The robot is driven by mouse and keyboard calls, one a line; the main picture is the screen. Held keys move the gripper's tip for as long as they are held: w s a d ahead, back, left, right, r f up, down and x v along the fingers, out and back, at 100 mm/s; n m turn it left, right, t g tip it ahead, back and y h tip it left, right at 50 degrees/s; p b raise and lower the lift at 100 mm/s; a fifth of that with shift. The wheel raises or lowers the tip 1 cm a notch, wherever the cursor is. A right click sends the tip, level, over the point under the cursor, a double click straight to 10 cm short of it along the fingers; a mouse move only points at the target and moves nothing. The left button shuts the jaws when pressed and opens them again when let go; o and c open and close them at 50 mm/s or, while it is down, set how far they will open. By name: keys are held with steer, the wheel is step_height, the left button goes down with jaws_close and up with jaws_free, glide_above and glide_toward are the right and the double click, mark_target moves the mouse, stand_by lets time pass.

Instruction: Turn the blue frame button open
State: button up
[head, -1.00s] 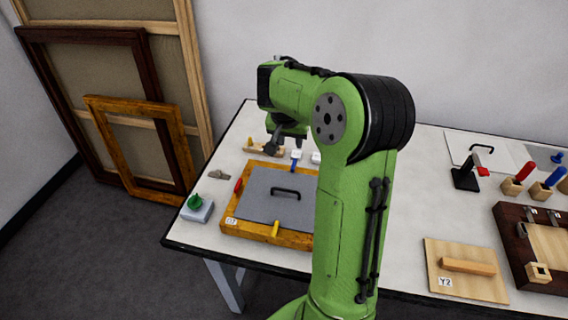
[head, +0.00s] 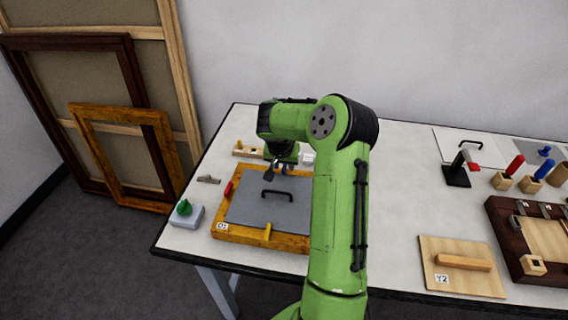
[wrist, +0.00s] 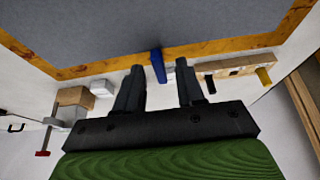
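The blue frame button (wrist: 158,66) is a small bar on the wooden frame's far edge. In the wrist view it lies across the edge, roughly in line with the fingers. In the head view my gripper (head: 276,168) is low over this edge and hides part of it. In the wrist view my gripper (wrist: 159,68) is open, with one finger on each side of the button; I cannot tell whether the tips touch it. The frame (head: 262,238) holds a grey panel (head: 250,208) with a black handle. A red button (head: 228,189) and a yellow button (head: 267,231) sit on other edges.
A grey box with a green knob (head: 186,212) stands left of the frame. Wooden blocks (head: 246,151) lie behind it. A board with a wooden grip (head: 455,280) and a dark frame (head: 512,255) are at right.

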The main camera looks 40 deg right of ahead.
jaws_close()
steer(key=m, duration=0.2)
steer(key=m+g, duration=0.1)
steer(key=shift+w+a+m+h+b, duration=0.1)
steer(key=shift+w+m+h+b, duration=0.1)
steer(key=shift+m+h+b, duration=0.15)
steer(key=m+g, duration=0.1)
steer(key=m, duration=0.2)
steer(key=shift+w+r+m+g, duration=0.1)
steer(key=shift+w+m+g, duration=0.05)
steer(key=shift+m+g, duration=0.25)
steer(key=m+g+p, duration=0.1)
steer(key=m, duration=0.1)
steer(key=m+g+p, duration=0.1)
steer(key=m+p, duration=0.1)
steer(key=m, duration=0.1)
steer(key=shift+w+r+p, duration=0.1)
steer(key=shift+w+p, duration=0.1)
steer(key=shift+p, duration=0.1)
steer(key=m+p, duration=0.2)
steer(key=m, duration=0.1)
steer(key=shift+g, duration=0.4)
steer(key=shift+w+d+m+g+y+p, duration=0.15)
steer(key=shift+m+g+y+p, duration=0.25)
steer(key=shift+m+y+p, duration=0.65)
steer(key=shift+m+p, duration=0.3)
